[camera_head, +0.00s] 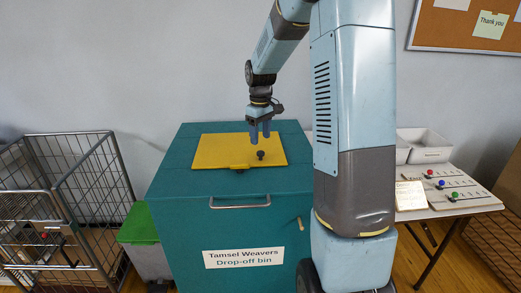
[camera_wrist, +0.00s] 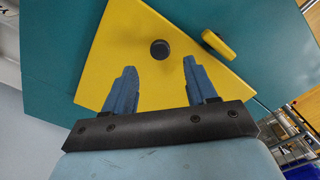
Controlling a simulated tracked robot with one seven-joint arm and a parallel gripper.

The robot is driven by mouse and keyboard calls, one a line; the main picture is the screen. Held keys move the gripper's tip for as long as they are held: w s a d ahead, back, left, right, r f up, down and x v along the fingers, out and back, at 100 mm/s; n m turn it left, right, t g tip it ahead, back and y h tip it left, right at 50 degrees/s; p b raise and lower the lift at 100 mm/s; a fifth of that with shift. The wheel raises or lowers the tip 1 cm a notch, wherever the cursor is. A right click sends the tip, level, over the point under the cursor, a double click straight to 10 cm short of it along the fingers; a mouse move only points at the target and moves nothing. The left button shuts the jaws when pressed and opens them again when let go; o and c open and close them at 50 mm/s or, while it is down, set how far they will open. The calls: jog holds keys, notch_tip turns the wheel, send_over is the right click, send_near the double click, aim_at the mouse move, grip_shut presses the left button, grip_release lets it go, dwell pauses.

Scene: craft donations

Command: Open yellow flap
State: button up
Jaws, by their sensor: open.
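The yellow flap (camera_head: 222,151) lies flat on top of the teal drop-off bin (camera_head: 190,190), and it looks closed. It also shows in the wrist view (camera_wrist: 125,50). A dark round knob (camera_head: 261,155) stands on the flap; in the wrist view the knob (camera_wrist: 160,49) is beyond my fingertips, between their lines. A yellow tab (camera_wrist: 217,44) sits at the flap's edge. My gripper (camera_head: 260,138) points down over the flap, close to the knob. In the wrist view my gripper (camera_wrist: 160,75) is open, with nothing between its two blue fingers.
The bin's front has a metal handle (camera_head: 240,203) and a label (camera_head: 244,257). A wire cage cart (camera_head: 75,190) and a green-lidded bin (camera_head: 140,228) stand left. A table (camera_head: 440,210) with white trays (camera_head: 425,147) and colored knobs stands right, behind my arm.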

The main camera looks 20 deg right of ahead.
aim_at(261, 152)
jog(key=shift+f, duration=3.05)
jog(key=shift+c, duration=0.3)
grip_shut()
